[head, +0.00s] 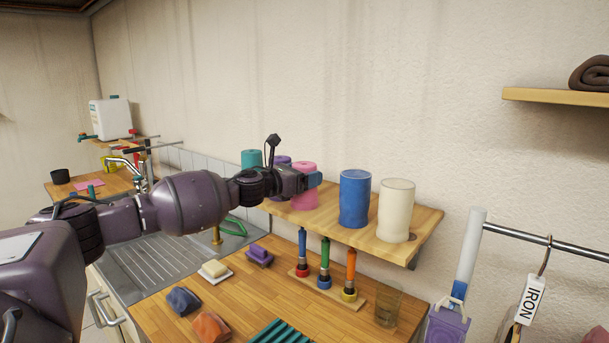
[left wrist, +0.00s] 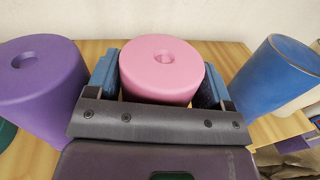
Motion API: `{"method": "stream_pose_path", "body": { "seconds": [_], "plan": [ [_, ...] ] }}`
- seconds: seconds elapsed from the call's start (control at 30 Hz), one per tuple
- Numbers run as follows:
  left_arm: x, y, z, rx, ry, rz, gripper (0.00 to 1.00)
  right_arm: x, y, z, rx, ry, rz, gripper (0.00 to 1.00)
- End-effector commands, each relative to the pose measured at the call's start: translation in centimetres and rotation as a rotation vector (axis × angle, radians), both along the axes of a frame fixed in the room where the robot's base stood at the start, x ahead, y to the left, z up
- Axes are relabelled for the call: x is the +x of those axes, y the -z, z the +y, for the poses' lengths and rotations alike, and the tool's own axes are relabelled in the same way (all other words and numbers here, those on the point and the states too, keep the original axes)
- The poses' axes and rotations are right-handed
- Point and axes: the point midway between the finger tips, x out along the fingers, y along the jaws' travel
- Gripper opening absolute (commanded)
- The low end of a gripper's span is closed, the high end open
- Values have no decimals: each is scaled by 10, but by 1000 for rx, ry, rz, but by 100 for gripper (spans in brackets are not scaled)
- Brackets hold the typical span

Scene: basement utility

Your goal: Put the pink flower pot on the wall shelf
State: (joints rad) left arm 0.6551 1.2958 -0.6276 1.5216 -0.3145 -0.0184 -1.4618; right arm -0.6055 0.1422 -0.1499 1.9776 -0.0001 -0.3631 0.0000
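The pink flower pot (head: 303,172) stands on the wooden wall shelf (head: 420,222), between the purple and blue pots. It shows from above in the left wrist view (left wrist: 160,68), with a round top and a small central hollow. My left gripper (head: 312,181) reaches it from the left. Its two blue finger pads (left wrist: 160,80) lie close against both sides of the pot, and it looks shut on it. The gripper hides part of the pot in the head view. My right gripper is not in view.
The purple pot (left wrist: 38,80) is close left of my gripper, with a teal pot (head: 251,158) beyond. The blue pot (head: 355,198) and cream pot (head: 396,210) stand right. A higher shelf (head: 555,97) holds a brown towel. Screwdrivers and a glass (head: 388,308) stand below on the counter.

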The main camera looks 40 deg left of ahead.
Motion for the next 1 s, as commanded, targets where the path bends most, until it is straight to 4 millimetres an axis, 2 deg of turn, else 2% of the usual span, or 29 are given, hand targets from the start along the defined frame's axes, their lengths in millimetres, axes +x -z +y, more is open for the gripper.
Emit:
{"method": "stream_pose_path", "body": {
  "seconds": [0.4, 1.0],
  "plan": [
    [0, -5, 0, 0, 0, 0, 81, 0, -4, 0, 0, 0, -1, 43],
    [-66, 0, 20, 0, -1, 3, 81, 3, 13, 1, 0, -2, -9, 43]
  ]
}}
